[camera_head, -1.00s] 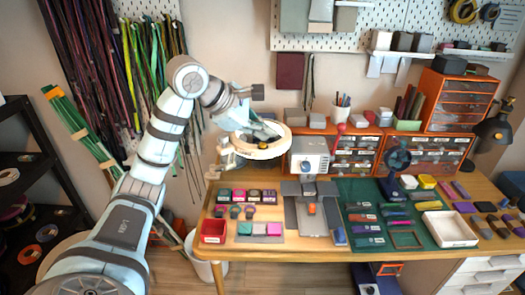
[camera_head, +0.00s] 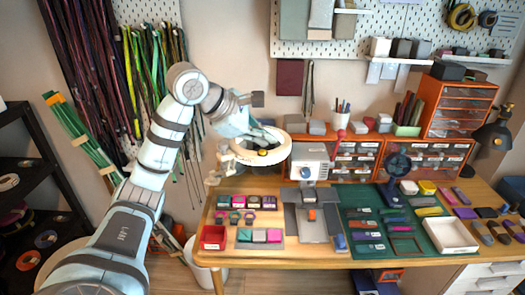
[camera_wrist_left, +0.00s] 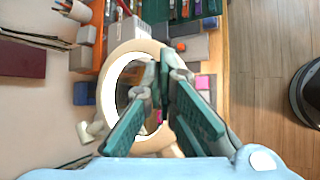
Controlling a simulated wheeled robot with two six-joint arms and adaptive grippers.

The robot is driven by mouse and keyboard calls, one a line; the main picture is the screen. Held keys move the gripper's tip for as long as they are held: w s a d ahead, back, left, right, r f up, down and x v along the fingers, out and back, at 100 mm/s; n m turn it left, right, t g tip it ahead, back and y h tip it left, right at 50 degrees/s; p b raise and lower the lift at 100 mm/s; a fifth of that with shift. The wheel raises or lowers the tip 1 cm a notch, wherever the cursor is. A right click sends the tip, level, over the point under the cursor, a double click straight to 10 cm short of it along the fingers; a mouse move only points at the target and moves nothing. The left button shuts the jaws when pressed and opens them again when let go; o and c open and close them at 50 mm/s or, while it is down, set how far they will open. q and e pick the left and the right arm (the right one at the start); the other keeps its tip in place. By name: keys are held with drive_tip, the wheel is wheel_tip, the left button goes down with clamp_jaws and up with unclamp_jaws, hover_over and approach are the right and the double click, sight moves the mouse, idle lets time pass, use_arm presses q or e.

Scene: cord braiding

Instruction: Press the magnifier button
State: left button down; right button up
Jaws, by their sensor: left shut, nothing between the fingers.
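The magnifier (camera_head: 285,151) is a white ring on a jointed pale arm, standing over the left back part of the workbench. A small dark and yellow part (camera_head: 263,152) shows by its ring; I cannot tell if it is the button. My left gripper (camera_head: 266,139) is at the ring's upper side, shut and empty, hiding part of it. In the left wrist view, the closed green-padded fingers (camera_wrist_left: 165,62) overlap the right part of the white ring (camera_wrist_left: 104,83). Whether they touch it is unclear. My right gripper is not in view.
A grey machine (camera_head: 309,160) stands right of the ring. Several small coloured pieces and a red tray (camera_head: 213,237) lie on the bench below. A green mat (camera_head: 376,221) with tools lies further right. Cords hang on the wall behind my left arm.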

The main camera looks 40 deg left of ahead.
sight(263, 153)
use_arm(q)
drive_tip(key=shift+f, duration=0.1)
drive_tip(key=shift+f, duration=0.3)
drive_tip(key=shift+f+b, duration=0.4)
idle(0.8)
drive_tip(key=shift+r, duration=0.1)
drive_tip(key=shift+r+p, duration=0.75)
drive_tip(key=shift+p, duration=0.25)
wheel_tip(263, 153, up, 5)
drive_tip(key=p, duration=0.5)
drive_tip(key=shift+r, duration=0.1)
